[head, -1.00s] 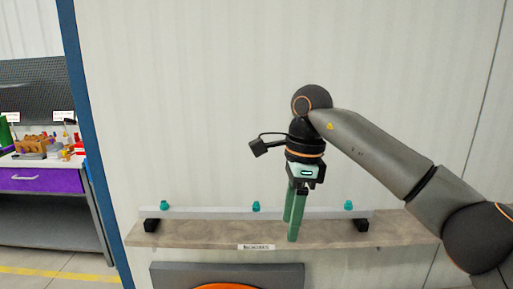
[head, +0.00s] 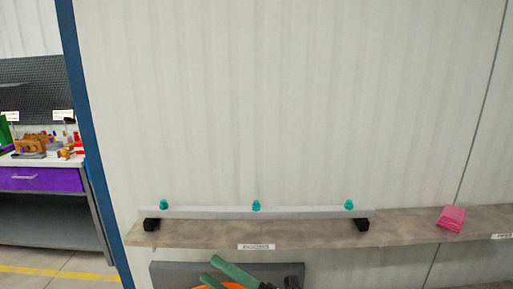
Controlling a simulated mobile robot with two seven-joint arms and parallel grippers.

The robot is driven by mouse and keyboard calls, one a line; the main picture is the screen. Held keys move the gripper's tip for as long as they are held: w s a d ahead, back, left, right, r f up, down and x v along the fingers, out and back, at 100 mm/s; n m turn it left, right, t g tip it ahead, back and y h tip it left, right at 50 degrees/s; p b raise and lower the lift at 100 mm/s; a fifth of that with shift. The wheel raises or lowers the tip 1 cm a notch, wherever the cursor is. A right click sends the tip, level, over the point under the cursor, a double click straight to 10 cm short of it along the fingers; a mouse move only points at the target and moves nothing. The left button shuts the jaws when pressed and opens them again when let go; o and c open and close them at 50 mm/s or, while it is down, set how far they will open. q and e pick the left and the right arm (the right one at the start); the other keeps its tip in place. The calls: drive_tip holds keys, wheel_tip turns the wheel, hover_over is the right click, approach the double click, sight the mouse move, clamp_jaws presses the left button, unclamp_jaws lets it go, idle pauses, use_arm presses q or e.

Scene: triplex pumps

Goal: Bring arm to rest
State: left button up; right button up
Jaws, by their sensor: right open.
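My right gripper (head: 209,269) is at the bottom edge of the head view, in front of and below the shelf. Its two green fingers are spread apart, pointing left, with nothing visible between them. The lower part of the gripper and the rest of my right arm are mostly cut off by the frame. My left gripper is not in view.
A shelf (head: 300,234) on the pale wall carries a grey rail (head: 210,212) on black blocks with three teal pieces. A pink object (head: 451,218) lies at the shelf's right. A workbench (head: 45,180) with a purple drawer stands at the left.

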drive_tip(key=s+d+f+m+t+h, duration=0.2)
drive_tip(key=d+f+m+t+h, duration=0.2)
drive_tip(key=d+f+m+h, duration=0.55)
drive_tip(key=s+d+f+m+t+h, duration=0.1)
drive_tip(key=d+f+m+t+h, duration=0.4)
drive_tip(key=f+m, duration=0.65)
drive_tip(key=s+d+f+m+g+h+p, duration=0.1)
drive_tip(key=s+d+f+m+g, duration=0.3)
drive_tip(key=s, duration=0.4)
drive_tip(key=s+d+f+m+g+h+p, duration=0.2)
drive_tip(key=s+d+f+m+g+h, duration=0.1)
drive_tip(key=s, duration=0.5)
drive_tip(key=shift+s+d+f+m+g+h, duration=0.15)
drive_tip(key=shift+d+f+m+g+h, duration=0.3)
drive_tip(key=shift+d+f, duration=0.85)
drive_tip(key=shift+a+f, duration=0.15)
drive_tip(key=shift+f, duration=0.05)
